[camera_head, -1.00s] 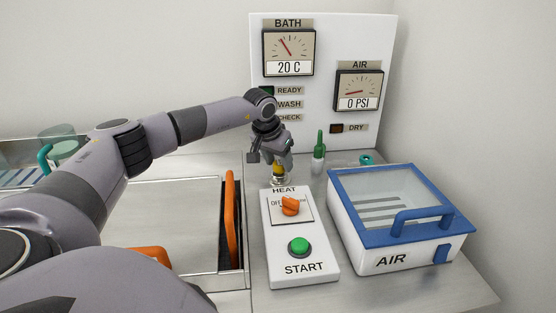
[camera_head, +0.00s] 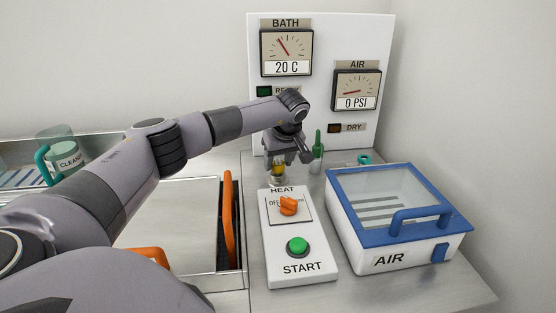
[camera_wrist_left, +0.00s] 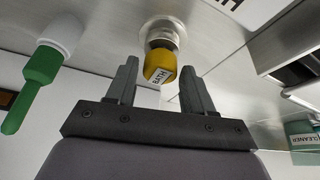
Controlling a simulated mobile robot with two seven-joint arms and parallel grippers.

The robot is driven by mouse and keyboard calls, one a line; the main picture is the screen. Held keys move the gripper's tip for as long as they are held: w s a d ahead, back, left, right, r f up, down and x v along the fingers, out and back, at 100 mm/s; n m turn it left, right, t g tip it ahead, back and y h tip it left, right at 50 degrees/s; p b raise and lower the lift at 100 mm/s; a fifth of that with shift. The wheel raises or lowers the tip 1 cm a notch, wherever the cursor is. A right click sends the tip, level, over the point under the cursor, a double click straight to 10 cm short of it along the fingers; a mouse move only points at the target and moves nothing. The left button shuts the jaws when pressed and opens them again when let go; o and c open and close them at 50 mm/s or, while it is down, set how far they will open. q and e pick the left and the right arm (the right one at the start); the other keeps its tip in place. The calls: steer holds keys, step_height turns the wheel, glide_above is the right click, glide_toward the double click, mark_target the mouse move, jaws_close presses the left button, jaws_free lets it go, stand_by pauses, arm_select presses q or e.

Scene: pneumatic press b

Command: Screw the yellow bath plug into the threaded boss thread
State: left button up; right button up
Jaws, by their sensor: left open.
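The yellow bath plug (camera_head: 278,168) stands at the metal threaded boss (camera_head: 276,182), behind the HEAT panel. In the left wrist view the plug (camera_wrist_left: 160,66) shows a "BATH" label, and its far end meets the round boss (camera_wrist_left: 157,27). How deep it sits in the thread cannot be told. My left gripper (camera_head: 287,155) is open just above the plug. In the left wrist view its two fingers (camera_wrist_left: 159,84) are spread on either side of the plug, with gaps on both sides. My right gripper is not in view.
A white control box (camera_head: 313,268) with an orange knob (camera_head: 288,206) and green START button (camera_head: 297,246) stands in front. A blue-lidded AIR box (camera_head: 449,239) is to the right. A green-tipped bottle (camera_head: 317,147) stands close behind the gripper. The gauge board (camera_head: 322,45) rises behind.

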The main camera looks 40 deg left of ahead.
arm_select(q)
steer(key=c, duration=0.6)
steer(key=m+t, duration=0.1)
steer(key=m, duration=0.2)
steer(key=m+t+h, duration=0.1)
steer(key=m, duration=0.2)
steer(key=shift+s+a, duration=0.15)
steer(key=m+h, duration=0.1)
steer(key=m, duration=0.2)
steer(key=m+h, duration=0.1)
steer(key=m, duration=0.2)
steer(key=shift+a+t+h, duration=0.1)
steer(key=shift+t+h, duration=0.2)
steer(key=shift+h, duration=0.1)
steer(key=o, duration=0.6)
